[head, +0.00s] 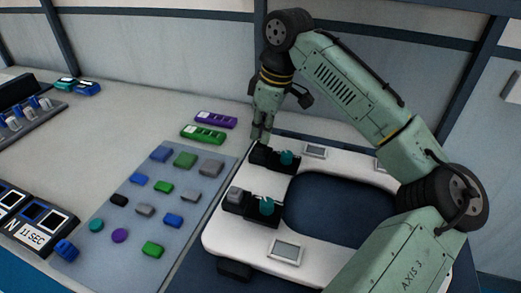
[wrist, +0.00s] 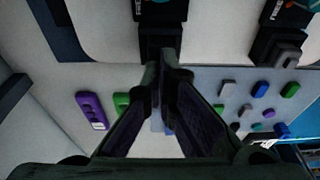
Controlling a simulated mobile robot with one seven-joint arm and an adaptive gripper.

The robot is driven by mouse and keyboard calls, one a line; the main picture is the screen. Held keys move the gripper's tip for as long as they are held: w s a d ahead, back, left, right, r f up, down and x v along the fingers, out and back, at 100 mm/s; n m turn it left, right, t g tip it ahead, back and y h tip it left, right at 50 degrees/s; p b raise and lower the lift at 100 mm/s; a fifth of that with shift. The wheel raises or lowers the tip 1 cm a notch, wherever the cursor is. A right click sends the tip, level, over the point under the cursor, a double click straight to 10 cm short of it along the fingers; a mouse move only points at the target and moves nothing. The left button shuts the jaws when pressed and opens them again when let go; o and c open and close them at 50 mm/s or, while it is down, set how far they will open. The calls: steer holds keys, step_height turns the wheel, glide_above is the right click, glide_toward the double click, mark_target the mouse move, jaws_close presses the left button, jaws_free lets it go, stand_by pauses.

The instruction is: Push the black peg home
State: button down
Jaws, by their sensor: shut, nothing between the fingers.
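My gripper (head: 261,139) is shut and empty, pointing down at the left end of the far black fixture (head: 283,168) on the white seat. In the wrist view its closed fingertips (wrist: 168,56) overlap the outer end of that fixture. A dark block there, seemingly the black peg (wrist: 160,37), is partly covered by the fingers. I cannot tell whether the tips touch it or how deep it sits. The far fixture carries a teal knob (head: 287,157). The near black fixture (head: 262,217) has a grey block (head: 235,195) at its left end and another teal knob (head: 267,206).
A grey-blue mat (head: 185,225) left of the seat (head: 222,245) holds several small coloured blocks. A purple block (head: 216,119) and a green block (head: 203,134) lie behind it. Cards (head: 36,222) and a rack (head: 30,115) stand at left. Open table lies between.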

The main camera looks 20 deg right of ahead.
steer(key=shift+f, duration=0.55)
steer(key=shift+r, duration=0.1)
stand_by(0.4)
steer(key=w+a+p+v, duration=0.1)
steer(key=p+v, duration=0.6)
steer(key=shift+r, duration=0.6)
steer(key=shift+s+a, duration=0.1)
steer(key=shift+s, duration=0.05)
